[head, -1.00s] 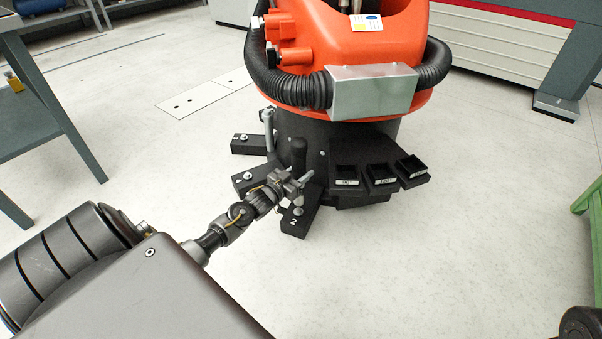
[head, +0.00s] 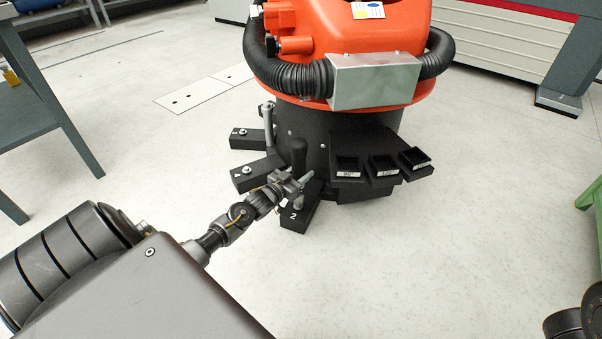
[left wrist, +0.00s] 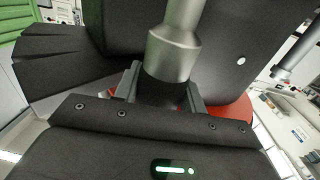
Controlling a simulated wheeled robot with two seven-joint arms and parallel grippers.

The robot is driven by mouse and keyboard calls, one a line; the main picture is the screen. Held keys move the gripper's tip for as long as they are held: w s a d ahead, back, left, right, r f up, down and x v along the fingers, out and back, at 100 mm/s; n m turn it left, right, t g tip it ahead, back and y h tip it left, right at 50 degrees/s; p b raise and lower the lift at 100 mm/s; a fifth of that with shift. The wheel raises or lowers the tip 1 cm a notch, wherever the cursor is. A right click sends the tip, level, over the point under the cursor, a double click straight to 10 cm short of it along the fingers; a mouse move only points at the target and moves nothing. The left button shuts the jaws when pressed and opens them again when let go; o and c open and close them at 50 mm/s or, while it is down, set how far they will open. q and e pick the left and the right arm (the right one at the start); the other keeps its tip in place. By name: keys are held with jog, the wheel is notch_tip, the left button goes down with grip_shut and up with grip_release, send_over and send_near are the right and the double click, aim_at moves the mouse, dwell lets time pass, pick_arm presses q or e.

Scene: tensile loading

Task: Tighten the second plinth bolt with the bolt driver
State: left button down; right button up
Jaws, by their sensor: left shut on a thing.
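My left gripper (head: 298,183) is at the front of the black plinth, above the foot marked 2 (head: 292,217). It is shut on the bolt driver, whose black upright handle (head: 299,152) rises above the jaws. In the left wrist view the driver's grey metal part (left wrist: 175,45) stands between the jaws, with a black section gripped below it. A small metal part (head: 298,204) shows under the gripper on foot 2; I cannot tell whether the driver sits on the bolt there. The foot marked 1 (head: 243,181) carries its own bolt (head: 247,170). My right gripper is out of view.
A grey rod-like tool (head: 268,125) stands at the plinth's left side. Three small black labelled bins (head: 382,167) project on the right. An orange machine body (head: 350,40) with a black hose (head: 290,78) is above. The floor in front (head: 400,260) is clear.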

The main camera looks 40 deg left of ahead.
pick_arm(q)
jog(key=shift+s+r+p, duration=0.1)
jog(key=shift+r+p, duration=0.15)
jog(key=shift+p, duration=0.35)
dwell(0.9)
jog(key=shift+f+b, duration=0.75)
jog(key=shift+f, duration=0.35)
dwell(1.1)
jog(key=shift+f, duration=0.15)
jog(key=shift+s+f, duration=0.15)
jog(key=shift+f, duration=0.35)
dwell(1.6)
